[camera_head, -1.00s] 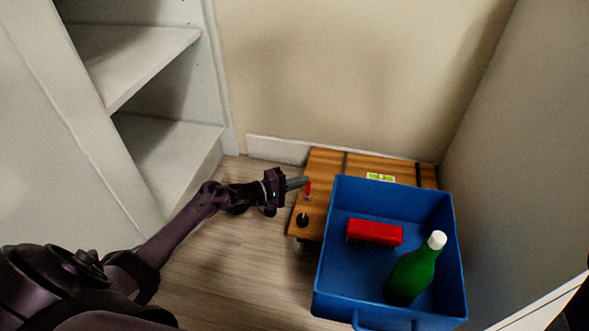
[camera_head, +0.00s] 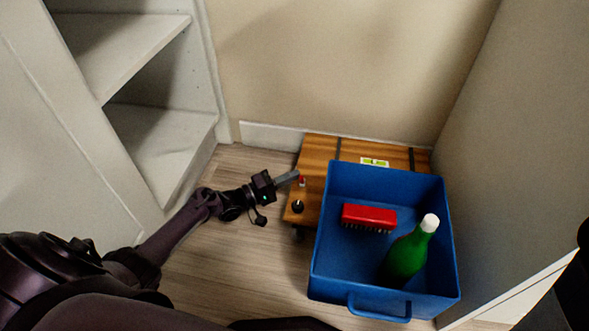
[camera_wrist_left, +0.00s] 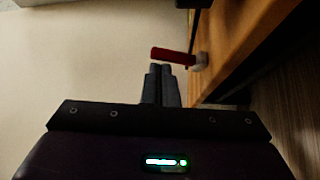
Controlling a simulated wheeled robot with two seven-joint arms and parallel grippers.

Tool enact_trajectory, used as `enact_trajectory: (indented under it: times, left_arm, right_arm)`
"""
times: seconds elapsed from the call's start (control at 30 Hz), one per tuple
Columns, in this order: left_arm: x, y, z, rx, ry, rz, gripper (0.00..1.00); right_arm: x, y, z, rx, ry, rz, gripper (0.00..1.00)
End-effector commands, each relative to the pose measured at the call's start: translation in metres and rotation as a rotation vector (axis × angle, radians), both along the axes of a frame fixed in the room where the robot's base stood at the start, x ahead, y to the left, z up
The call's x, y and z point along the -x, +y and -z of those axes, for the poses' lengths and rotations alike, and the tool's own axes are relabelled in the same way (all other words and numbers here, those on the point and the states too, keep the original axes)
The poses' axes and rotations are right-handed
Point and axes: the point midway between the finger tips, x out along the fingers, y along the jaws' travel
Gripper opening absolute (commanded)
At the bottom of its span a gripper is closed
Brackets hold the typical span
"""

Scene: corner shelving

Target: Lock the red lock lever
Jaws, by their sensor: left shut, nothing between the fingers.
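The red lock lever (camera_head: 302,181) is at the left edge of a low wooden platform (camera_head: 311,150). In the left wrist view the red lever (camera_wrist_left: 172,56) lies sideways across the picture from a pale round mount (camera_wrist_left: 201,61). My left gripper (camera_head: 296,175) is shut and empty, with its tips right by the lever. In the left wrist view the two closed fingers (camera_wrist_left: 160,70) end just below the lever; I cannot tell whether they touch it. My right gripper is not in view.
A blue crate (camera_head: 318,240) on the platform holds a red brush (camera_head: 369,217) and a green bottle (camera_head: 405,258). A black knob (camera_head: 298,207) is on the platform's left corner. White shelving (camera_head: 165,150) stands at left. Walls close in the back and right.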

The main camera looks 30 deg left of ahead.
Motion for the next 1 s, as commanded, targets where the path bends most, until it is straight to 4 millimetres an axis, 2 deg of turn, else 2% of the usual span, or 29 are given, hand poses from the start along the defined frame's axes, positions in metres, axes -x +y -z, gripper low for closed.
enact_trajectory:
  times: [0.1,0.4,1.0]
  left_arm:
    - [0.017,0.013,-0.001,-0.003,0.004,-0.001,0.0]
    - [0.05,0.038,0.005,-0.002,0.002,0.0,0.0]
    - [0.054,0.041,0.006,-0.001,-0.001,0.0,0.0]
  right_arm:
    - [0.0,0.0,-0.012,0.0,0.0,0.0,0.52]
    - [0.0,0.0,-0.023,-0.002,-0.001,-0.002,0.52]
    - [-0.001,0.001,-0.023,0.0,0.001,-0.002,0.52]
